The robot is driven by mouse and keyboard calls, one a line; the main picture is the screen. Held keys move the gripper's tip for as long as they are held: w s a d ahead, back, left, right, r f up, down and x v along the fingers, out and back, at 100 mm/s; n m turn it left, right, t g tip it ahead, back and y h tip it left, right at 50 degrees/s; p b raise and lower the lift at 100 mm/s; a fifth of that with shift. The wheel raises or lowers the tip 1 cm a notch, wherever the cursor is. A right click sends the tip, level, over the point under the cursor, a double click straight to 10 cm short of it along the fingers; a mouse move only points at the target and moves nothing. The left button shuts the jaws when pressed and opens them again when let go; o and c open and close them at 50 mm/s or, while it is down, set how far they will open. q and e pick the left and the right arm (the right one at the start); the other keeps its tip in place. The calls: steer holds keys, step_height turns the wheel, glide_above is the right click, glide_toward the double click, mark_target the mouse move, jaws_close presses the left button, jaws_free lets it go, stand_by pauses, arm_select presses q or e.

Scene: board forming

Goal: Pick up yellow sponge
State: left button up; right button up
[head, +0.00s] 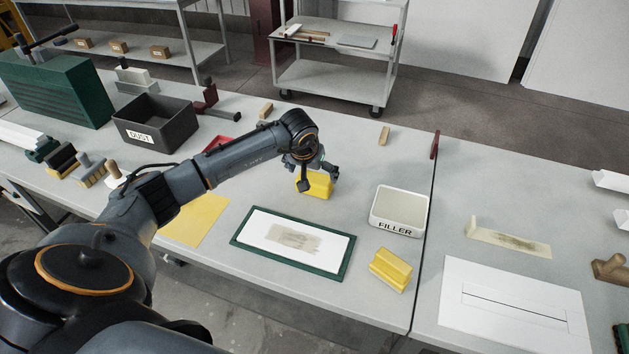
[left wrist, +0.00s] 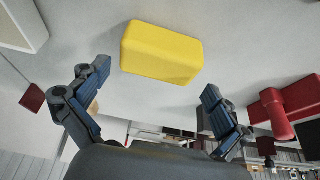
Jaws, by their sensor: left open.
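The yellow sponge (head: 319,185) is a plain rounded block on the grey table, behind the green-framed board in the head view. My left gripper (head: 320,176) is right over it and hides part of its top. In the left wrist view the sponge (left wrist: 162,53) lies just beyond the fingertips, between the lines of the two spread fingers. My left gripper (left wrist: 142,100) is open and empty, with no finger visibly touching the sponge there. My right gripper is not in view.
A white FILLER tray (head: 399,208) stands right of the sponge. A green-framed board (head: 346,262) and a grooved yellow block (head: 391,270) lie nearer.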

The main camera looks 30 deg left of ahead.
mark_target(315, 177)
arm_select(q)
steer(key=shift+p+x, duration=0.5)
steer(key=shift+x, duration=1.35)
steer(key=shift+s+d, duration=0.1)
steer(key=c, duration=0.8)
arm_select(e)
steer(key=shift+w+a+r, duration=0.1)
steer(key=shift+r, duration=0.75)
arm_select(q)
steer(key=shift+r, duration=0.1)
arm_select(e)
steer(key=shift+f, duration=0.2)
arm_select(q)
steer(key=shift+r+b, duration=0.2)
steer(key=shift+b, duration=0.2)
step_height(315, 177, up, 3)
steer(key=shift+f+b, duration=0.2)
steer(key=shift+b, duration=0.75)
steer(key=s+r+b, duration=0.5)
steer(key=s+r, duration=0.4)
steer(key=s, duration=0.5)
steer(key=shift+d+r, duration=0.2)
steer(key=shift+r, duration=0.2)
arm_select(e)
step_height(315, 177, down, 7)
